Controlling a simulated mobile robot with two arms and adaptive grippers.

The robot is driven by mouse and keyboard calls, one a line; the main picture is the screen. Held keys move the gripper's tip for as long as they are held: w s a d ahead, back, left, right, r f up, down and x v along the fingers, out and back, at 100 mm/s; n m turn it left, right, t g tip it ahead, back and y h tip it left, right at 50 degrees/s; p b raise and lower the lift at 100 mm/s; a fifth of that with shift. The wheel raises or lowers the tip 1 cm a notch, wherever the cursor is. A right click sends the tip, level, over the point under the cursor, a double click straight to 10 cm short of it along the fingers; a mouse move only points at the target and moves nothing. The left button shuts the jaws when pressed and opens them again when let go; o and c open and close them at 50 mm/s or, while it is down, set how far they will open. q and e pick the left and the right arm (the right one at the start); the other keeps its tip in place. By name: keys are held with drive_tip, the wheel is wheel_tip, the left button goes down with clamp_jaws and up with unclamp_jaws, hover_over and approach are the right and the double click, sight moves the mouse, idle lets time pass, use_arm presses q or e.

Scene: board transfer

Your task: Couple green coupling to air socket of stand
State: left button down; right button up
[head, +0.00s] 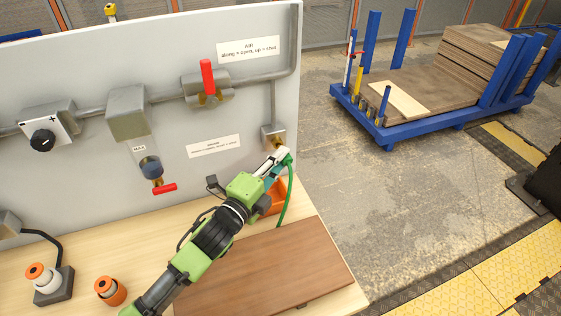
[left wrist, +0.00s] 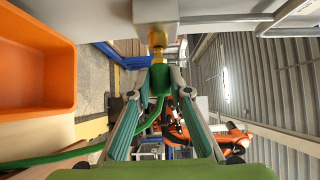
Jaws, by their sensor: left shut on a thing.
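My left gripper (head: 280,157) is shut on the green coupling (left wrist: 159,79), whose green hose (head: 284,205) hangs down beside the wooden board. The air socket (left wrist: 157,40) is a brass fitting under a grey box (head: 272,132) at the right end of the stand's panel. In the left wrist view the coupling is in line with the brass fitting and its end is right at it. I cannot tell whether they are joined. In the head view the fingers partly hide the coupling. My right gripper is not in view.
The grey panel (head: 90,75) carries a red-handled valve (head: 207,77), a second red-handled tap (head: 163,188) and a black knob (head: 43,141). An orange bin (left wrist: 35,65) sits near the gripper. A brown board (head: 270,265) lies on the bench. A blue cart (head: 450,120) stands beyond on the floor.

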use_arm(q)
drive_tip(key=shift+w+a+r, duration=0.1)
drive_tip(key=shift+w+a, duration=0.25)
drive_tip(key=shift+w, duration=0.45)
drive_tip(key=c, duration=1.8)
unclamp_jaws()
drive_tip(key=v, duration=1.2)
